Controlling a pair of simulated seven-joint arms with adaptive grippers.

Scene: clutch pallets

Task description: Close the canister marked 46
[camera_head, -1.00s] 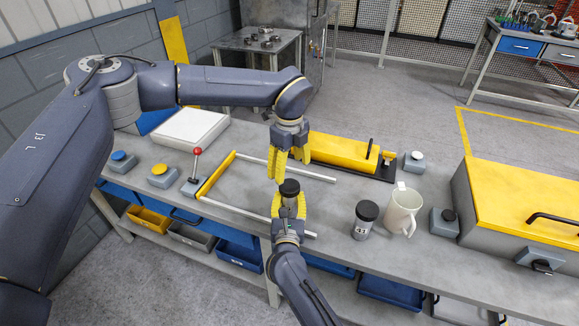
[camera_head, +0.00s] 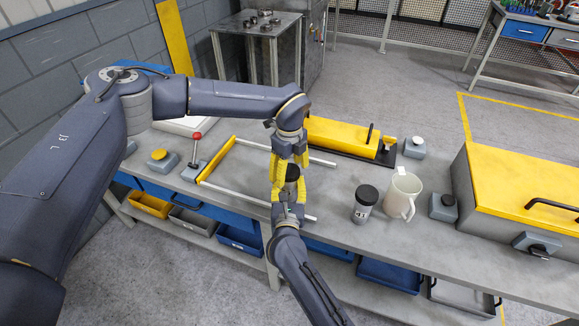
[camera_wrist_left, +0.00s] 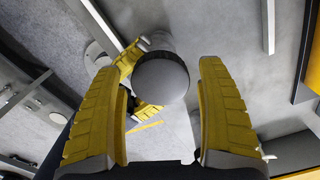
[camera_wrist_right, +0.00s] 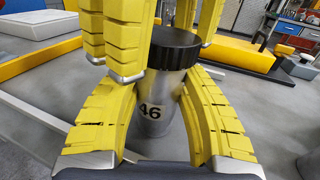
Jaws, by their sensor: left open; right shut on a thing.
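The canister marked 46 (camera_wrist_right: 152,112) is a silver cylinder with a black lid (camera_wrist_right: 174,48) on top, upright in the right wrist view. My right gripper (camera_wrist_right: 158,120) is shut around its body; this gripper also shows in the head view (camera_head: 287,207). My left gripper (camera_head: 290,160) is open above the canister, its fingers pointing down on both sides of the lid. In the left wrist view the round dark lid (camera_wrist_left: 160,82) lies between the open yellow fingers. Whether the fingers touch the lid is unclear.
A second canister with a black lid (camera_head: 364,203) stands to the right, beside a white mug (camera_head: 402,194). A yellow-covered press (camera_head: 342,138) lies behind. Metal rails (camera_head: 255,205) and a red-knobbed lever (camera_head: 195,150) are to the left. A large yellow-lidded box (camera_head: 525,190) is at the right.

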